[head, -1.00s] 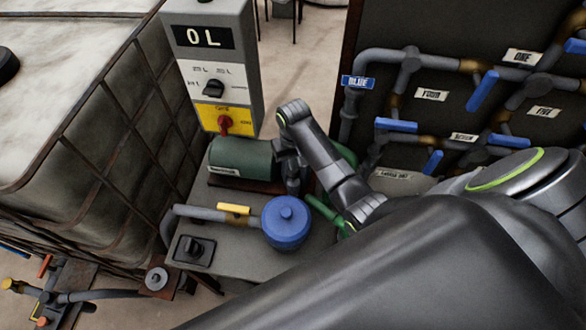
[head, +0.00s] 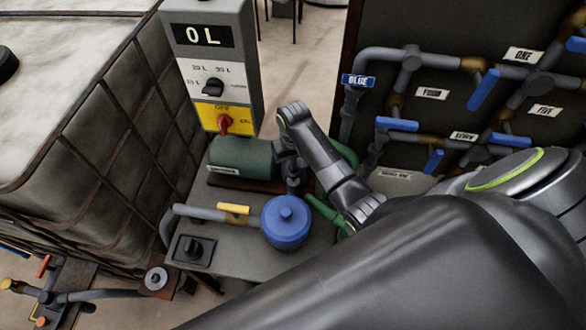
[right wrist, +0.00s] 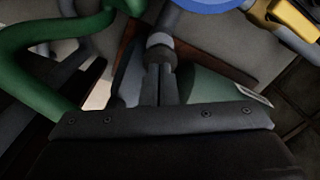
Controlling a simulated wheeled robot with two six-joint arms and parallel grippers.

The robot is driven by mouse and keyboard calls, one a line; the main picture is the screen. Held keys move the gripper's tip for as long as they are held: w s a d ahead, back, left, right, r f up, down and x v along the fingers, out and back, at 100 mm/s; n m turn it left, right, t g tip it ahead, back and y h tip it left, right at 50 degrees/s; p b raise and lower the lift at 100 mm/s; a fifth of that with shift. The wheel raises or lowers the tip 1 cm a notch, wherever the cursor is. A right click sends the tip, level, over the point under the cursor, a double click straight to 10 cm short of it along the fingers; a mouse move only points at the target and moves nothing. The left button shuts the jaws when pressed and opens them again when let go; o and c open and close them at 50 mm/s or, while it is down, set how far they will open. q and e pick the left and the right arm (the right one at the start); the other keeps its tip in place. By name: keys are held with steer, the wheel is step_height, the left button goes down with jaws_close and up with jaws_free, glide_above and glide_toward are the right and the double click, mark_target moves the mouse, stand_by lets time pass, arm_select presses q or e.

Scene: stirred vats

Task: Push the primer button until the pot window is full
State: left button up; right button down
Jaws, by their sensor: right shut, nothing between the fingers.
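A blue pot (head: 287,224) with a round knob on its lid stands on the grey bench, joined to a grey pipe. The top edge of the right wrist view shows part of its blue rim (right wrist: 205,4). I cannot make out a pot window or its level, nor clearly pick out the primer button. My right gripper (head: 292,188) points down behind the pot, beside the green motor (head: 240,158). In the right wrist view its fingers (right wrist: 160,72) are shut and empty, lined up with a grey ringed pipe fitting (right wrist: 161,42); contact cannot be told. My left gripper is out of view.
A control box (head: 211,70) reads 0 L, with a black dial and a red switch. A caged tank (head: 100,140) stands left. A panel of pipes and blue-handled valves (head: 484,90) stands right. Green hose (right wrist: 40,40) runs close by.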

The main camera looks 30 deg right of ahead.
steer(key=shift+f+b, duration=0.75)
steer(key=shift+f, duration=0.95)
step_height(320, 180, up, 2)
steer(key=p, duration=0.3)
steer(key=shift+r, duration=0.9)
steer(key=shift+f+b, duration=0.9)
steer(key=shift+f, duration=1)
steer(key=shift+r+p, duration=1.15)
steer(key=shift+r, duration=0.7)
